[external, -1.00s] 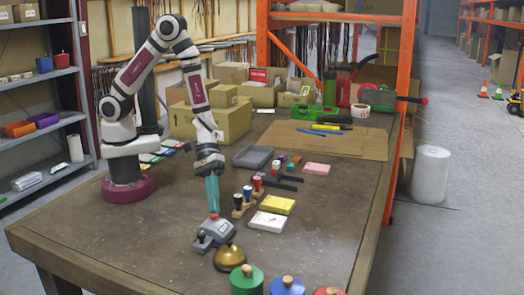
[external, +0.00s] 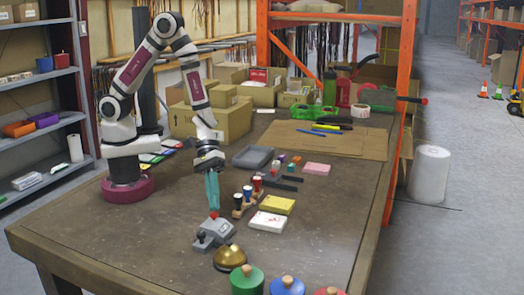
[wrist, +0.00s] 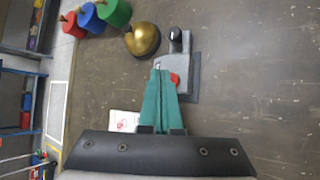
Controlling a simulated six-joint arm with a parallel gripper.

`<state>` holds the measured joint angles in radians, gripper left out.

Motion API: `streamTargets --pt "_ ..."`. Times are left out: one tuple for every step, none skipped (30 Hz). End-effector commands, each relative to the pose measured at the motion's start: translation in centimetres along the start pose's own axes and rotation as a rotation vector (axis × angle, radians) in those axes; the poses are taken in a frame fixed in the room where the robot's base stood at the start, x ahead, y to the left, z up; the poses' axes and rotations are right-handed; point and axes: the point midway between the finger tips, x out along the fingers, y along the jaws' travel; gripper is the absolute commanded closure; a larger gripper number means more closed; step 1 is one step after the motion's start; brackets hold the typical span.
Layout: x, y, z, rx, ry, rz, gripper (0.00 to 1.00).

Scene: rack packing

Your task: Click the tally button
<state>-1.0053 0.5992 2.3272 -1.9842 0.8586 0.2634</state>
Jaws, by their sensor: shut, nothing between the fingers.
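The tally counter (external: 216,232) is a grey device on the table with a red button on top and a dark knob at one end. Its red button (external: 213,214) also shows in the wrist view (wrist: 175,79), just right of the fingertips. My gripper (external: 213,207) points down with its teal fingers together and empty. The fingertips are right by the red button in the external view; I cannot tell whether they touch it. In the wrist view the fingertips (wrist: 162,74) overlap the counter's grey body.
A brass bell (external: 228,257) stands close in front of the counter. Green, blue and red lidded pots (external: 246,281) are at the front edge. A stamp rack (external: 243,206), a white pad (external: 267,222) and a yellow pad (external: 277,205) lie to the right. Boxes stand behind.

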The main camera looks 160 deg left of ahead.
Motion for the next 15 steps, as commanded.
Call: streamTargets --pt "-0.2 0.1 0.1 0.001 0.001 0.001 1.00" --pt "-0.3 0.2 0.2 0.001 0.001 0.001 1.00" --pt "-0.3 0.2 0.2 0.001 0.001 0.000 1.00" --pt "-0.3 0.2 0.2 0.000 0.001 0.000 1.00" --pt "-0.3 0.2 0.2 0.000 0.000 0.000 1.00" --pt "-0.3 0.2 0.2 0.000 0.000 0.000 1.00" --pt "-0.3 0.2 0.2 0.000 0.000 0.000 1.00" --pt "-0.3 0.2 0.2 0.000 0.000 0.000 1.00" --pt "-0.3 0.2 0.2 0.000 0.000 0.000 1.00" --pt "-0.3 0.2 0.2 0.000 0.000 0.000 1.00" --pt "-0.4 0.3 0.3 0.000 0.000 0.000 1.00" --pt "-0.6 0.4 0.4 0.001 0.000 0.001 1.00" --pt "-0.7 0.6 0.5 0.002 0.000 0.001 1.00" --pt "-0.9 0.7 0.7 0.002 0.000 0.002 1.00" --pt "-1.2 1.0 0.9 0.003 0.000 0.002 1.00"
